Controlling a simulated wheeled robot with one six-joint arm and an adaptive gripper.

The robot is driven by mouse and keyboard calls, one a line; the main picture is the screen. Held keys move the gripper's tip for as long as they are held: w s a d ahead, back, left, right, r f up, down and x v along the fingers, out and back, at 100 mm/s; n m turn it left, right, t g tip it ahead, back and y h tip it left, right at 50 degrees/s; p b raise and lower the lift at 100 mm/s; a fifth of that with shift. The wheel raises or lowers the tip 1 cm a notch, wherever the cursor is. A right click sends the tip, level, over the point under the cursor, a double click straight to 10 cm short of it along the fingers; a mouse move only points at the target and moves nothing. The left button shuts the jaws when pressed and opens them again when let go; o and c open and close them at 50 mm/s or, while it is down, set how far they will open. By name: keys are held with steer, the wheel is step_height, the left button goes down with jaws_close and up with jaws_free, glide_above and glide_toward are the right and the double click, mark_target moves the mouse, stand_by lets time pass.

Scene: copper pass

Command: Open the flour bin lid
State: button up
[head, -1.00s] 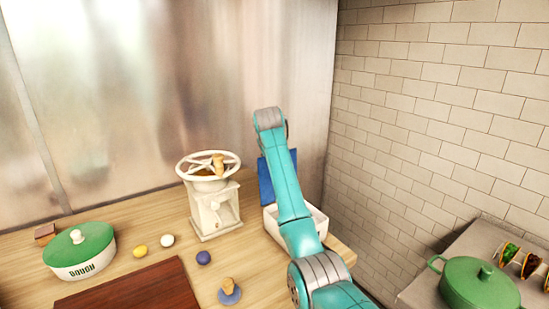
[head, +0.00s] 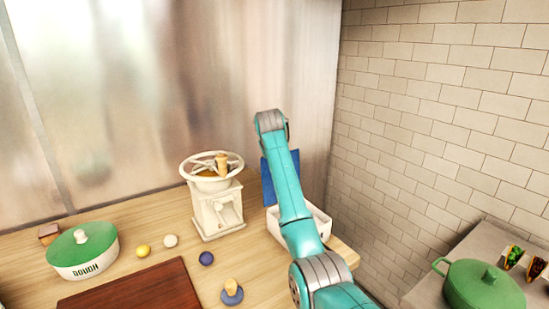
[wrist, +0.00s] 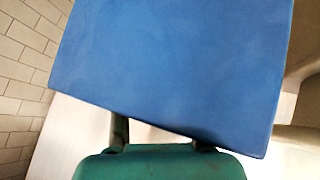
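The flour bin appears to be the white box (head: 318,222) at the right end of the wooden counter, partly hidden by my arm. Its blue lid (head: 267,181) stands raised, steeply upright, at the back of the box. In the wrist view the blue lid (wrist: 175,65) fills most of the picture, close to the camera. My gripper (wrist: 163,138) shows only as a green body and two dark finger bases set apart at the lid's lower edge. The lid hides the fingertips, so I cannot tell whether they touch or grip it. In the head view my arm hides the gripper.
A white grinder with a wheel top (head: 218,208) stands left of the bin. Small balls, a wooden-knobbed blue piece (head: 232,293), a brown board (head: 140,288) and a green-lidded dough pot (head: 83,250) lie further left. A tiled wall (head: 430,130) rises on the right.

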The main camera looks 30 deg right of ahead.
steer(key=shift+o, duration=0.7)
steer(key=shift+a+f, duration=0.25)
steer(key=shift+f, duration=0.35)
steer(key=shift+s, duration=0.1)
steer(key=v, duration=1.2)
steer(key=shift+d+r, duration=0.2)
steer(key=shift+r, duration=0.45)
